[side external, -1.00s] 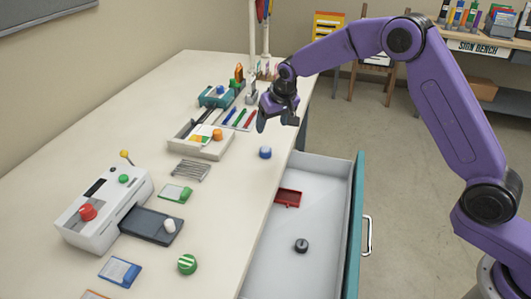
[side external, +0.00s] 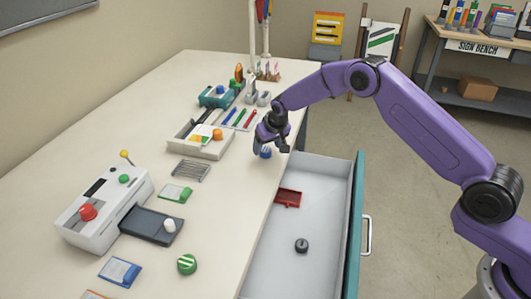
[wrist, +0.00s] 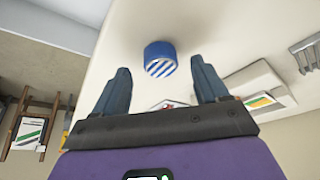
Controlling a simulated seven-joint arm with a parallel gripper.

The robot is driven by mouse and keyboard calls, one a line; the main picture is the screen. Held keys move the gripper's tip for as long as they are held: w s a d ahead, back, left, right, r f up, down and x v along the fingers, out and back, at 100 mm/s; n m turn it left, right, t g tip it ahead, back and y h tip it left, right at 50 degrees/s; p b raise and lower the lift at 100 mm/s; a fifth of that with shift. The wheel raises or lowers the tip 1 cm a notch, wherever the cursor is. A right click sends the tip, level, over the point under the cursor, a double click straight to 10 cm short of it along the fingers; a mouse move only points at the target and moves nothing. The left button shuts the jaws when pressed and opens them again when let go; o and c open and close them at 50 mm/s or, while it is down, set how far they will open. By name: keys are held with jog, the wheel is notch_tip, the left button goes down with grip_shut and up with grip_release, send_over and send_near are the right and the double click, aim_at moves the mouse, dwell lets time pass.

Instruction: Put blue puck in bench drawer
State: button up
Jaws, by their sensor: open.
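The blue puck (side external: 265,153) stands on the bench top near its right edge, beside the far end of the open drawer. In the wrist view the blue puck (wrist: 160,56) has a blue-and-white striped face and lies just beyond and between the fingertips. My gripper (side external: 268,144) is right over the puck and partly hides it. In the wrist view my gripper (wrist: 162,72) is open with nothing between its fingers. The bench drawer (side external: 326,173) is pulled out to the right and holds a red tray (side external: 288,198) and a black puck (side external: 301,246).
A tray with cards and an orange piece (side external: 201,149), a wire rack (side external: 189,171) and a green card (side external: 175,193) lie left of the puck. A laminator (side external: 104,207) and a green striped puck (side external: 187,264) are nearer. The drawer floor is mostly bare.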

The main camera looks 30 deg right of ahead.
jog(key=shift+x, duration=0.9)
jog(key=c, duration=1.2)
jog(key=shift+a, duration=0.1)
jog(key=shift+r, duration=0.1)
